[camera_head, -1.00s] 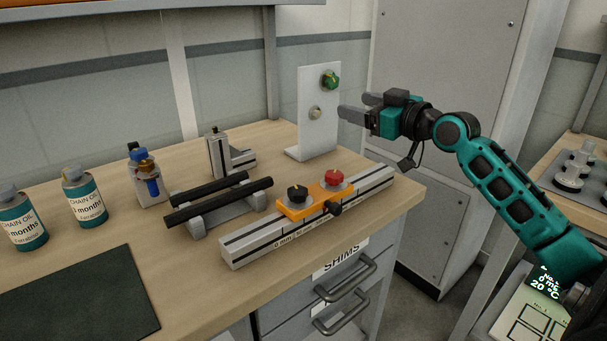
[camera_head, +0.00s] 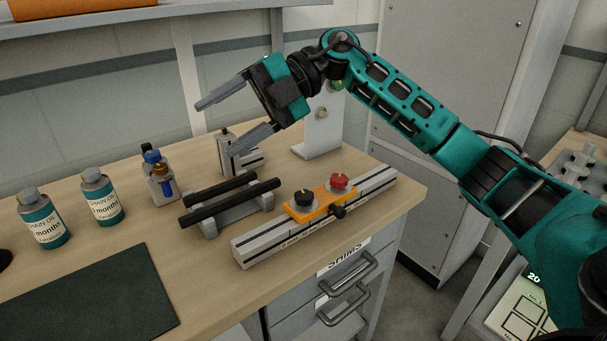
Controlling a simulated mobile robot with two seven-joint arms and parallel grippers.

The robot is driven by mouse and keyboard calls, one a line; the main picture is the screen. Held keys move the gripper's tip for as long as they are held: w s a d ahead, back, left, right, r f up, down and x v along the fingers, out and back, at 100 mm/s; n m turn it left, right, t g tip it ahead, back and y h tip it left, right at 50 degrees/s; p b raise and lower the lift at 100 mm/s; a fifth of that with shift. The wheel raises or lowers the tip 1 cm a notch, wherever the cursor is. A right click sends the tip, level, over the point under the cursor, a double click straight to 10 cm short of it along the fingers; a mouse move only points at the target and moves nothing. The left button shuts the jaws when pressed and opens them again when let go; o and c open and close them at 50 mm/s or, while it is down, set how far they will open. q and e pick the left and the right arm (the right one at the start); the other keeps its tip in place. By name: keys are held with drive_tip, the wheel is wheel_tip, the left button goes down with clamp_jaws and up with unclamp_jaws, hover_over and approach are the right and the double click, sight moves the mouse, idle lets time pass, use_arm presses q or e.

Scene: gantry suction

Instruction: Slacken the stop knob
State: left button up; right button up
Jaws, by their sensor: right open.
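A silver slotted rail (camera_head: 265,246) lies along the bench's front right. An orange carriage (camera_head: 321,204) sits on it. The carriage has a black knob (camera_head: 303,199) and a red knob (camera_head: 340,181) on top, and a small black knob (camera_head: 338,211) on its front side. No label shows which is the stop knob. My right gripper (camera_head: 216,128) is open and empty, held above the back of the bench, up and left of the carriage, fingers pointing left. My arm partly covers a white upright plate (camera_head: 322,133) and its green knob (camera_head: 337,86). My left gripper does not show.
Two black bars on a grey stand (camera_head: 209,226) lie left of the rail. A small metal bracket (camera_head: 246,161), a blue-capped bottle (camera_head: 161,186) and two oil cans (camera_head: 102,203) stand further left. A dark mat (camera_head: 90,300) lies at front left. Drawer handles project below the bench.

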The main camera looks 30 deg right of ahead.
drive_tip(key=d+f+m+h, duration=0.2)
drive_tip(key=d+f+h, duration=0.25)
drive_tip(key=h, duration=0.25)
drive_tip(key=m+g+h+p, duration=0.1)
drive_tip(key=m+h+p, duration=0.15)
drive_tip(key=h, duration=0.45)
approach(304, 194)
drive_tip(key=shift+m, duration=0.45)
wheel_tip(304, 194, down, 9)
drive_tip(key=shift+d+r+b, duration=0.15)
drive_tip(key=shift+b, duration=0.7)
drive_tip(key=shift+c, duration=0.4)
drive_tip(key=c, duration=1)
drive_tip(key=shift+r+n, duration=0.1)
drive_tip(key=shift+n, duration=3.2)
